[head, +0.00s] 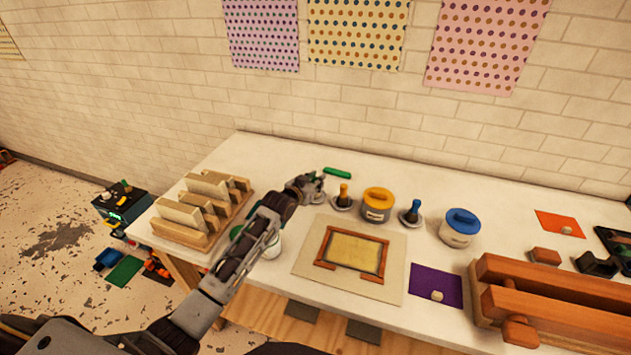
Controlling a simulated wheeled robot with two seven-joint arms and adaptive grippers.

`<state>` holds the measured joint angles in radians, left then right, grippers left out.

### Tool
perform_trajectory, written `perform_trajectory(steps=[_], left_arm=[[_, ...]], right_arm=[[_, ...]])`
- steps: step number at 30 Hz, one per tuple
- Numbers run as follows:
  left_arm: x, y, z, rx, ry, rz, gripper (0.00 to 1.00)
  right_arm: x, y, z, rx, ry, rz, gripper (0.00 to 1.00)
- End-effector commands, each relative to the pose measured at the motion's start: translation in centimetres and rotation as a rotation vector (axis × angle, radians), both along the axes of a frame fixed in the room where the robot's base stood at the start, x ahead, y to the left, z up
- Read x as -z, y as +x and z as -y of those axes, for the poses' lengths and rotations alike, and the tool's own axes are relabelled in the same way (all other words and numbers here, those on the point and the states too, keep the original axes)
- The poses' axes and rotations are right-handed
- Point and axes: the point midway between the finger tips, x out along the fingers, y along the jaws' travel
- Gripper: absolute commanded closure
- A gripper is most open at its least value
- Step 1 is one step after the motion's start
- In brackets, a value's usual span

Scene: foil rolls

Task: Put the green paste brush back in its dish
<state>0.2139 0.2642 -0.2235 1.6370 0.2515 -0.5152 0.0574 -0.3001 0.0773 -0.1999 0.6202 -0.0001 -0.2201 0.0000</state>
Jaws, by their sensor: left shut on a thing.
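The green paste brush (338,173) shows as a green handle lying roughly level at the tip of my left gripper (318,181). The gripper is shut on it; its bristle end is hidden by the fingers. A small dish (318,198) shows partly just below the fingers, left of the yellow brush. I cannot tell the gap between brush and table. My right gripper is not in view.
A yellow brush (343,196) and a blue brush (411,212) stand in dishes beside a yellow pot (378,203) and a blue pot (460,228). A green-lidded pot (272,246) is partly behind my forearm. A wooden rack (181,236) stands left, a framed screen (353,252) in front.

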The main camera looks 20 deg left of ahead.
Motion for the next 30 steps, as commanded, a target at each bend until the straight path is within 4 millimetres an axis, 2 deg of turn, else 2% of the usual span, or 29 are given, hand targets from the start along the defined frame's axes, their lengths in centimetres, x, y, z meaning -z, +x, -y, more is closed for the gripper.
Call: perform_trajectory(steps=[25,26,30], left_arm=[[0.46,-0.01,0.0,0.0,0.0,0.0,1.0],[0.46,-0.01,0.0,0.0,0.0,0.0,0.75],[0.46,0.0,0.0,0.0,0.0,0.0,0.57]], right_arm=[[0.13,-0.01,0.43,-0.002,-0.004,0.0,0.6],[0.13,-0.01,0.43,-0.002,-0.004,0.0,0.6],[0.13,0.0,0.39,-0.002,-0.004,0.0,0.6]])
